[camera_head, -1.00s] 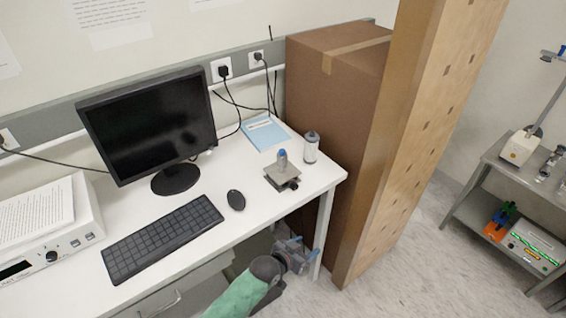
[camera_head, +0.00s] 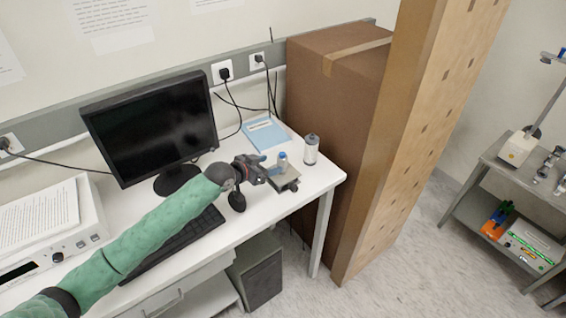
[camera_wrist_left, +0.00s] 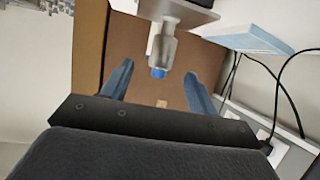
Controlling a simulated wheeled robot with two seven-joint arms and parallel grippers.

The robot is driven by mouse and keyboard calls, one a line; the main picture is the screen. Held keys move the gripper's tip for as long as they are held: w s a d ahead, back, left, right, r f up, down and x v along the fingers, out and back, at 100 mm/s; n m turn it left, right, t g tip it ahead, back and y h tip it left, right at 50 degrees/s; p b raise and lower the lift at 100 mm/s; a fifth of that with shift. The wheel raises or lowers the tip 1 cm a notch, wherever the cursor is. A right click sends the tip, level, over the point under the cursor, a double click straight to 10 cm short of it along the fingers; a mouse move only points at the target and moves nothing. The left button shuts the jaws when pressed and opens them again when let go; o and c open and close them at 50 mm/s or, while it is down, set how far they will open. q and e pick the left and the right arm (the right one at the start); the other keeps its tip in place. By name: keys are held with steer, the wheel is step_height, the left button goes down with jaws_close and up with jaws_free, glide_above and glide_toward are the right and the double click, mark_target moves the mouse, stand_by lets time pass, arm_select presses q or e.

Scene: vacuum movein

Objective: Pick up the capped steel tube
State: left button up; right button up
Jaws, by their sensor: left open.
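The capped steel tube (camera_head: 283,164) stands upright on a small metal platform (camera_head: 290,183) near the right end of the desk. Its blue cap (camera_head: 282,155) is on top. My left gripper (camera_head: 268,168) is level with the tube, just to its left, with its fingers toward it. In the left wrist view, the tube (camera_wrist_left: 163,45) appears upside down, with its blue cap (camera_wrist_left: 158,72) between the two blue fingertips. The left gripper (camera_wrist_left: 158,76) is open, with a gap on both sides of the cap. My right gripper is not in view.
A clear canister (camera_head: 311,152) stands just right of the platform. A blue booklet (camera_head: 265,134) lies behind. The monitor (camera_head: 150,125) and keyboard (camera_head: 175,243) are to the left, the keyboard partly under my arm. Tall cardboard boxes (camera_head: 335,85) stand beyond the desk's right end.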

mark_target(278, 160)
arm_select(q)
steer(key=shift+x, duration=1.25)
steer(key=shift+w+d+f, duration=0.1)
steer(key=shift+w+d, duration=0.3)
steer(key=shift+w, duration=0.1)
steer(key=b+x, duration=0.2)
steer(key=x, duration=0.1)
steer(key=shift+w+d+f, duration=0.1)
steer(key=shift+w+d, duration=0.1)
steer(key=shift+w, duration=0.2)
steer(key=shift+s, duration=0.1)
steer(key=shift+c, duration=1.2)
steer(key=c, duration=0.9)
